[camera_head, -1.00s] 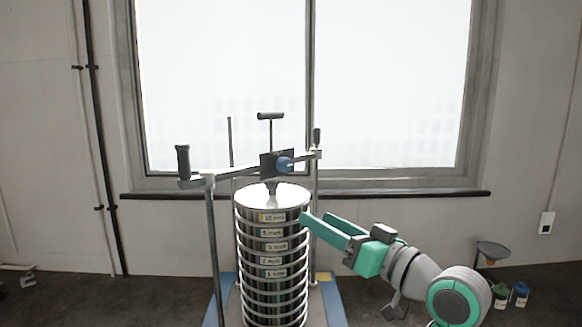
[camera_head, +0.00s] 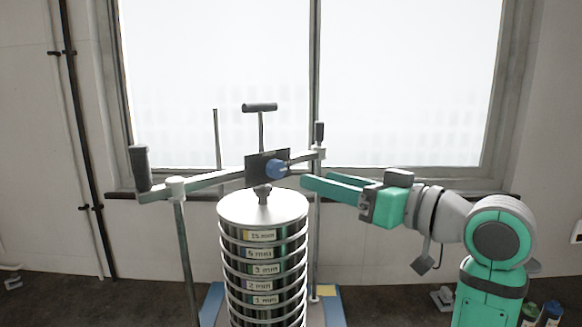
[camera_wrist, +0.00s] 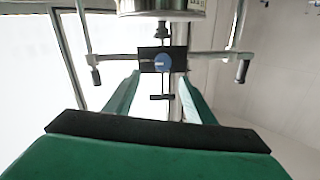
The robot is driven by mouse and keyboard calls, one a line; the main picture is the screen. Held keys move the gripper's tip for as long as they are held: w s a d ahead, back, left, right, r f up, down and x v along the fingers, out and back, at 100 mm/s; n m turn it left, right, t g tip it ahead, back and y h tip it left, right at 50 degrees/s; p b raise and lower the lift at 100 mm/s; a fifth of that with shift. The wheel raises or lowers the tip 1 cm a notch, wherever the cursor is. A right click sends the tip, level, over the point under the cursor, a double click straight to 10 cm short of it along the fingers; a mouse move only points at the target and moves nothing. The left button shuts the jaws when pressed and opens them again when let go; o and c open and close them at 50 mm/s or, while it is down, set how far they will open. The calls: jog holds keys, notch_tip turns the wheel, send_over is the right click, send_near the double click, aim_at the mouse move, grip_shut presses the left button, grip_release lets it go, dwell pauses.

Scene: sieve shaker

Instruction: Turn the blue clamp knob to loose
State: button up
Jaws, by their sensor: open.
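The blue clamp knob (camera_head: 275,169) sits on the front of a dark block (camera_head: 256,165) on the crossbar above the sieve stack (camera_head: 262,208). In the wrist view the knob (camera_wrist: 163,62) is ahead, near the middle, between the lines of the two fingers but beyond their tips. My gripper (camera_head: 305,184) is open and empty, to the right of the knob and slightly lower, apart from it. In the wrist view its green fingers (camera_wrist: 160,90) frame the block and a T-handle (camera_wrist: 162,97).
The crossbar (camera_head: 215,180) has upright black handles at its left (camera_head: 140,168) and right (camera_head: 320,132) ends. A T-handle (camera_head: 260,107) rises above the block. Metal posts stand at both sides. A window is behind. Bottles (camera_head: 550,312) stand at the lower right.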

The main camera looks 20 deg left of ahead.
aim_at(280, 170)
jog(key=x, duration=1)
jog(key=shift+s+a, duration=0.15)
jog(key=shift+a, duration=0.3)
jog(key=c, duration=1.1)
